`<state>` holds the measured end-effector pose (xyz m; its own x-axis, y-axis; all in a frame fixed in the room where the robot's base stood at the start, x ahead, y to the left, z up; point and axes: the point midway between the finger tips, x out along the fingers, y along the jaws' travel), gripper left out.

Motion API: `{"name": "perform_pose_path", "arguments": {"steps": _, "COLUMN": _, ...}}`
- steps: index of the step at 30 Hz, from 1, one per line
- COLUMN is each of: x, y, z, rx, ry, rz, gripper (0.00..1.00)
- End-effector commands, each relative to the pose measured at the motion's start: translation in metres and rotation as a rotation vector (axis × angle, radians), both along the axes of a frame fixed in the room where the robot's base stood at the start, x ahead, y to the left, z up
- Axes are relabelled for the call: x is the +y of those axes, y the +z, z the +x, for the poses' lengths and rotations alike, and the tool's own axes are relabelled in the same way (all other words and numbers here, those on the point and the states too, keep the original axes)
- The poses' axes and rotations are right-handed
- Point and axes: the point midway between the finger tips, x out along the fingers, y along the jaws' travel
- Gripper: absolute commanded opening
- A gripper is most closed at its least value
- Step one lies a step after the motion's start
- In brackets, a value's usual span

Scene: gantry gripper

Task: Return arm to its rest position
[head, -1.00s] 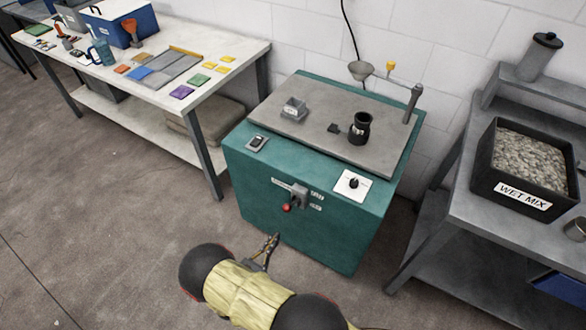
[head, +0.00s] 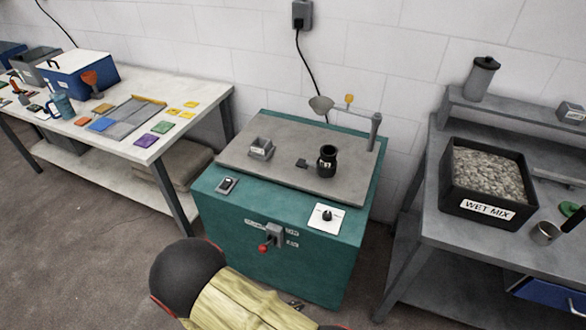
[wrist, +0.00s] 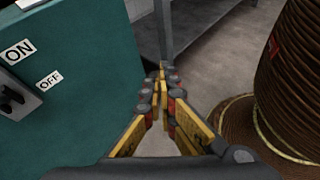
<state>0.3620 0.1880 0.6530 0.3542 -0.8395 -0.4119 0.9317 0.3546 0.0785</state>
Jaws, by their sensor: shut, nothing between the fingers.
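My gripper (wrist: 162,75) is shut and empty in the wrist view, its yellow and dark fingers meeting at the tips. It is beside the front of the teal cabinet (wrist: 95,105), with its ON and OFF labels to the left of the fingers. In the head view, my yellow-sleeved arm is low in the picture, in front of the cabinet (head: 225,215). Only a small part of the gripper shows there, behind the sleeve. The lever with the red knob (head: 263,248) is on the cabinet front, apart from the gripper.
A white table (head: 160,150) with a blue cooler (head: 85,78) and colored cards stands left. A grey bench (head: 425,225) with a black bin (head: 487,208) labelled WET MIX stands right. A black cup (head: 327,160) stands on the cabinet top. Floor is clear between table and cabinet.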

Motion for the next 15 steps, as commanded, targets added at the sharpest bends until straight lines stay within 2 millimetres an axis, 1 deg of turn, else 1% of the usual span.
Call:
{"name": "perform_pose_path", "arguments": {"steps": 1, "x": -0.004, "y": 0.019, "z": -0.002, "rx": -0.008, "ry": -0.073, "rz": 0.054, "gripper": 0.0}}
{"name": "perform_pose_path", "arguments": {"steps": 3, "x": -0.01, "y": 0.038, "z": -0.009, "rx": -0.017, "ry": -0.173, "rz": 0.126, "gripper": 0.0}}
{"name": "perform_pose_path", "arguments": {"steps": 9, "x": -0.023, "y": 0.094, "z": -0.023, "rx": -0.057, "ry": -0.439, "rz": 0.336, "gripper": 0.0}}
{"name": "perform_pose_path", "arguments": {"steps": 15, "x": -0.034, "y": 0.148, "z": -0.033, "rx": -0.123, "ry": -0.679, "rz": 0.546, "gripper": 0.0}}
